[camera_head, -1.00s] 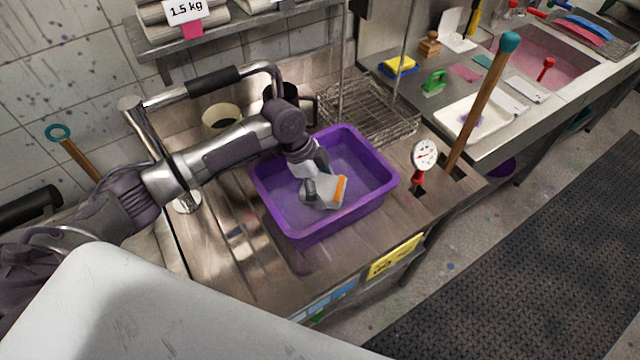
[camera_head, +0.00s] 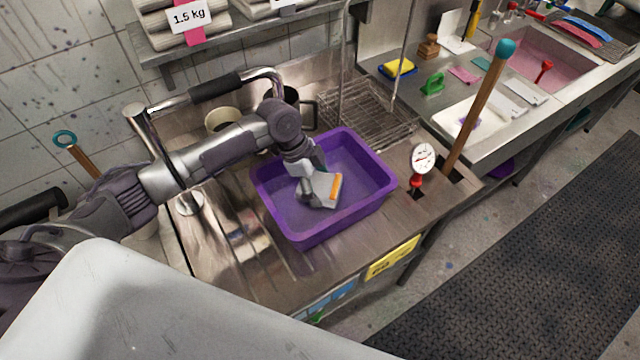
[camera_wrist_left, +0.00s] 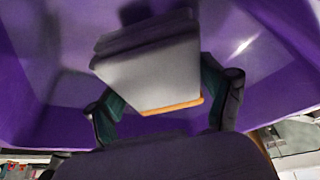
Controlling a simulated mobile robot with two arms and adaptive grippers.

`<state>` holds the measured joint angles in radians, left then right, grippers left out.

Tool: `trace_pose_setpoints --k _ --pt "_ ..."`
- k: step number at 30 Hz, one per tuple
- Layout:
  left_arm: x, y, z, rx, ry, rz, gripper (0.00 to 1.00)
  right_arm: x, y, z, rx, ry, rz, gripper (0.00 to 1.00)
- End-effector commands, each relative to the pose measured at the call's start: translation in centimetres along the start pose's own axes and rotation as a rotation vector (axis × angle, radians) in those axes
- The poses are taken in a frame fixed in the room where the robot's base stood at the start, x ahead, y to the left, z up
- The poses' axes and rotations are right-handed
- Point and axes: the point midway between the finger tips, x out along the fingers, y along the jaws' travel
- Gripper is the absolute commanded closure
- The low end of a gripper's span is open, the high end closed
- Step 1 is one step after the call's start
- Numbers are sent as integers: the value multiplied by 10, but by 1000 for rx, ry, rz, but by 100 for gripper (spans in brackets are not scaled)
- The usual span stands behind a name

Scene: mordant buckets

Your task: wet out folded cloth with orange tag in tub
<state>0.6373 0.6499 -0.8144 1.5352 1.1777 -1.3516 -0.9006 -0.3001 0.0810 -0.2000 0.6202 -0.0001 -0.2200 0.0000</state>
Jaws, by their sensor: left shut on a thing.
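The purple tub (camera_head: 325,226) stands on the steel counter, with a shiny surface inside it that looks like liquid. My left gripper (camera_head: 316,188) reaches down into the tub, shut on the folded cloth (camera_head: 325,192). The cloth is pale grey and tilted, with an orange tag (camera_head: 334,187) along its right edge. In the left wrist view the cloth (camera_wrist_left: 155,68) sits between the two fingers, the orange tag (camera_wrist_left: 172,106) facing the palm, with purple tub walls around. I cannot tell how far the cloth is under the liquid. My right gripper is not in view.
A wire rack (camera_head: 370,118) stands behind the tub. A dial thermometer (camera_head: 423,158) and a wooden pole (camera_head: 478,105) with a teal top stand to its right. A pale container (camera_head: 222,122) stands behind my left arm.

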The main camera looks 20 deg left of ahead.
Motion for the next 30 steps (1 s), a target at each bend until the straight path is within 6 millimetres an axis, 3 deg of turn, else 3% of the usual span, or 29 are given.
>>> trace_pose_setpoints --k 1,17,23,30 --pt "-11 0 -5 1 1 -1 55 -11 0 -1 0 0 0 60" --pt "-60 0 -25 1 1 -1 55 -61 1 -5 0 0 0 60" --pt "-75 0 -31 1 1 -1 55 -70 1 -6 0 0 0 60" --pt "-75 0 -31 1 1 -1 55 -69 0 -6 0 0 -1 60"
